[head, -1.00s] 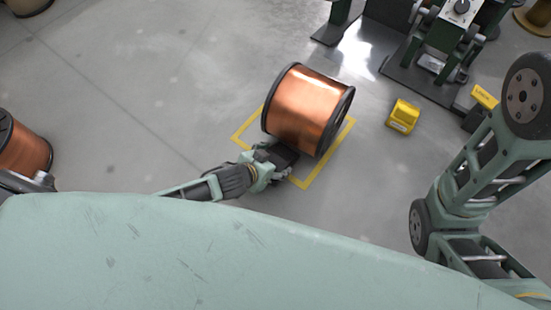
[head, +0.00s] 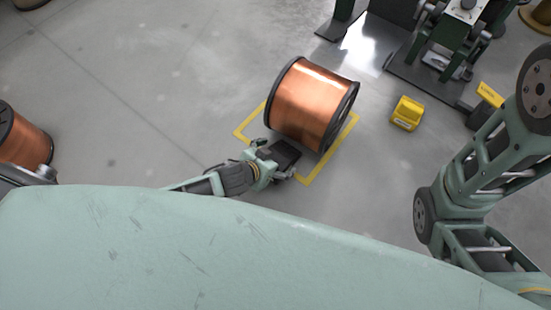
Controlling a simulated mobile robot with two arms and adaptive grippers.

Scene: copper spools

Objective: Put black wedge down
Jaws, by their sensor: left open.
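The black wedge (head: 286,153) is a dark block on the floor beside the lower left of the copper spool (head: 311,103). Whether it touches the spool I cannot tell. The spool lies on its side within a yellow floor outline (head: 338,141). My left gripper (head: 275,160) is open around the wedge's near end, with one finger on each side. Part of the wedge is hidden by the gripper. My right arm shows at the right, but its gripper is out of view.
A yellow block (head: 407,113) stands right of the spool, and another yellow-topped piece (head: 489,95) is farther right. A dark green machine (head: 450,45) stands at the back right. Another copper spool (head: 24,140) is at the left edge. The floor left of the outline is clear.

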